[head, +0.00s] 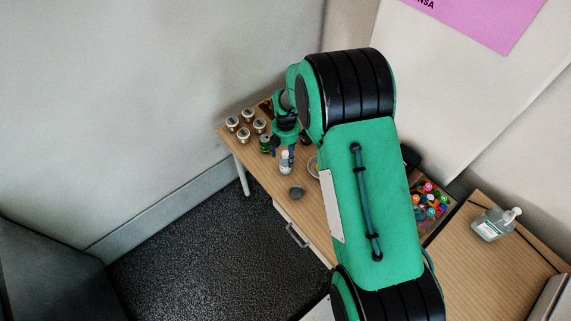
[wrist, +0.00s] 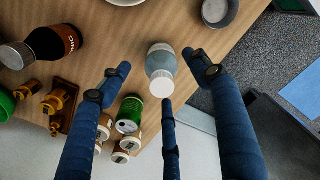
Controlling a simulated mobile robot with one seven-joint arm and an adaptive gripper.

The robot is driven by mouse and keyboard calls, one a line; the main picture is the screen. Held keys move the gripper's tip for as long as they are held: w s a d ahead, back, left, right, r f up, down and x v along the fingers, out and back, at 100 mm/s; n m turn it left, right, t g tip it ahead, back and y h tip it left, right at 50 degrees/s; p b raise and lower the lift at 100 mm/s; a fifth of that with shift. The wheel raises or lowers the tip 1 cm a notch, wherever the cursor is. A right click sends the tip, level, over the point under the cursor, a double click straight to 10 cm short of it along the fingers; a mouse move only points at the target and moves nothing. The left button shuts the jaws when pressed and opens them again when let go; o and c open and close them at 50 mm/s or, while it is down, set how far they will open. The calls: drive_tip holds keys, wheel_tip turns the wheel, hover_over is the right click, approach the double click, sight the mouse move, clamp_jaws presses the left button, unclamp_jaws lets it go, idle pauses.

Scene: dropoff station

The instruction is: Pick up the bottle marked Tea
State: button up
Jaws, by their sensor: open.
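A pale bottle with a white cap (wrist: 161,66) stands on the wooden table in the wrist view. It also shows in the head view (head: 285,162), just below my gripper (head: 283,143). Its label cannot be read from here, so I cannot tell whether it says Tea. In the wrist view my gripper (wrist: 157,76) has its three dark blue fingers spread around the bottle, with gaps and nothing held.
A green can (wrist: 130,114) and several white-lidded jars (wrist: 122,150) stand near the bottle. Brass-coloured pieces (wrist: 60,101) are at the left. A grey bowl (head: 296,192) sits near the table's front edge. A box of colourful items (head: 430,202) and a sanitizer bottle (head: 492,224) are at right.

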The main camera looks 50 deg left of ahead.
sight(286, 162)
drive_tip(key=shift+f, duration=0.6)
drive_tip(key=shift+d+f, duration=0.1)
drive_tip(key=shift+f, duration=2.5)
drive_tip(key=c, duration=1)
